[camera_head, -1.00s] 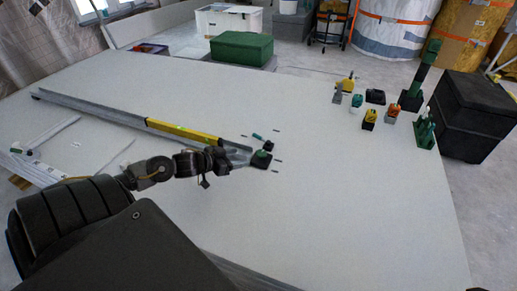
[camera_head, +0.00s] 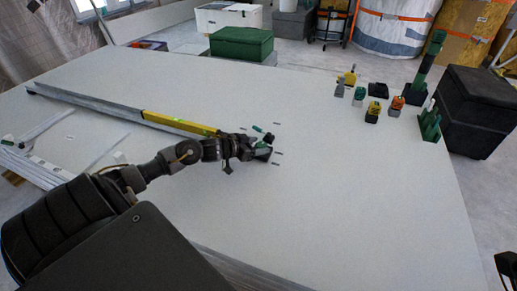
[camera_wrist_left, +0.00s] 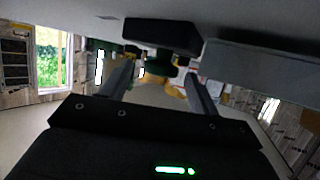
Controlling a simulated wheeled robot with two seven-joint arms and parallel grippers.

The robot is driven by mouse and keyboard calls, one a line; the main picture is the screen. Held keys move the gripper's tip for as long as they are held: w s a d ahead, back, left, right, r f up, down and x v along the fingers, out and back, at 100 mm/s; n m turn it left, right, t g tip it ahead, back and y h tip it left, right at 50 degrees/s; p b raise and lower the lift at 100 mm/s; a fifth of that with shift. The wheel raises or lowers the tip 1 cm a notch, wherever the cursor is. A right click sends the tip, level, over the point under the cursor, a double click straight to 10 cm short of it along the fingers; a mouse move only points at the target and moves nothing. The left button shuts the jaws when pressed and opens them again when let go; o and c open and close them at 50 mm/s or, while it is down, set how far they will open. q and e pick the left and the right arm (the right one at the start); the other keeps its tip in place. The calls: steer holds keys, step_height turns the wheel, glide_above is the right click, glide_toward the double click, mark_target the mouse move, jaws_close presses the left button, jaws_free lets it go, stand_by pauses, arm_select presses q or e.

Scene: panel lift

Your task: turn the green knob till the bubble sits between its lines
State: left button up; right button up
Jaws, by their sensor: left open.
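The green knob (camera_wrist_left: 160,68) sits on a dark block (camera_wrist_left: 162,35) in the left wrist view, which looks upside down. My left gripper (camera_wrist_left: 160,85) is open, its two fingers on either side of the knob with gaps showing. In the head view my left gripper (camera_head: 258,150) is at the block and largely hides the knob (camera_head: 263,146). The yellow level (camera_head: 178,124) lies along a long metal rail (camera_head: 85,103). Its bubble and lines are too small to read. A dark part at the lower right edge may be my right gripper (camera_head: 507,268).
Several small tools and holders (camera_head: 375,105) stand at the table's far right. A small green-handled item (camera_head: 257,128) lies just behind the block. White strips (camera_head: 50,130) lie at the left. The table's right middle (camera_head: 370,200) is clear. A black box (camera_head: 475,110) stands beyond the right edge.

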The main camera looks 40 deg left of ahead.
arm_select(q)
steer(key=shift+w+f, duration=0.15)
steer(key=shift+w, duration=0.2)
steer(key=c, duration=1)
steer(key=shift+o, duration=0.2)
